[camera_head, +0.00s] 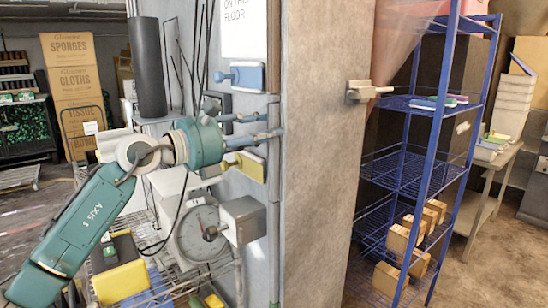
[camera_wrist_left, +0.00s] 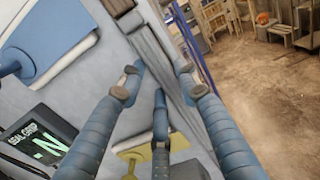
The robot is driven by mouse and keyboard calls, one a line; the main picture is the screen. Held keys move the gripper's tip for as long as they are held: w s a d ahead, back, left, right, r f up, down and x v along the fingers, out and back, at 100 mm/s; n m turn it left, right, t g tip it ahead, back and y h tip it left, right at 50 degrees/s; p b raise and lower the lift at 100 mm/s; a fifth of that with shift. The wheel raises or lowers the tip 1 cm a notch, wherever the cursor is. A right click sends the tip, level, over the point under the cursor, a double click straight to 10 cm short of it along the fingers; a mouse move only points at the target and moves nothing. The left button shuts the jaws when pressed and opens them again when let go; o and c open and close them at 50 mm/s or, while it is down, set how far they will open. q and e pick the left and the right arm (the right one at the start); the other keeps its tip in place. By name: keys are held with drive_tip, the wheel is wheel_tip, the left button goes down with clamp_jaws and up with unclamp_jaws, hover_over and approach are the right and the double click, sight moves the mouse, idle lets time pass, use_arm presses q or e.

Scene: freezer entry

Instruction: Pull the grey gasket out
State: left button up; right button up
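The grey gasket (camera_head: 274,205) is a narrow vertical strip along the edge where the pale panel meets the brown-grey wall face. In the left wrist view a grey strip (camera_wrist_left: 160,55) runs diagonally down between and behind the fingers. My left gripper (camera_head: 268,138) reaches in from the left, its blue fingers pointing at this edge. In the left wrist view the fingertips (camera_wrist_left: 157,85) are spread apart, with a gap between them and nothing visibly clamped. Whether they touch the strip I cannot tell. My right gripper is not in view.
A blue latch plate (camera_head: 247,77) and a yellow one (camera_head: 246,167) sit on the panel above and below my fingers. A grey box with a knob (camera_head: 241,220) and a round dial (camera_head: 198,232) are below. A blue wire shelf (camera_head: 400,170) stands right.

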use_arm(q)
clamp_jaws()
idle(0.8)
drive_tip(key=shift+s+a+b, duration=0.2)
drive_tip(key=shift+a+b, duration=0.15)
drive_tip(key=shift+s+a, duration=0.2)
drive_tip(key=shift+a, duration=0.1)
drive_tip(key=shift+d, duration=0.2)
drive_tip(key=shift+s+a+b, duration=0.25)
drive_tip(key=shift+a+b, duration=0.05)
drive_tip(key=shift+a, duration=0.1)
idle(1.0)
drive_tip(key=shift+s+a, duration=0.1)
drive_tip(key=shift+a, duration=0.1)
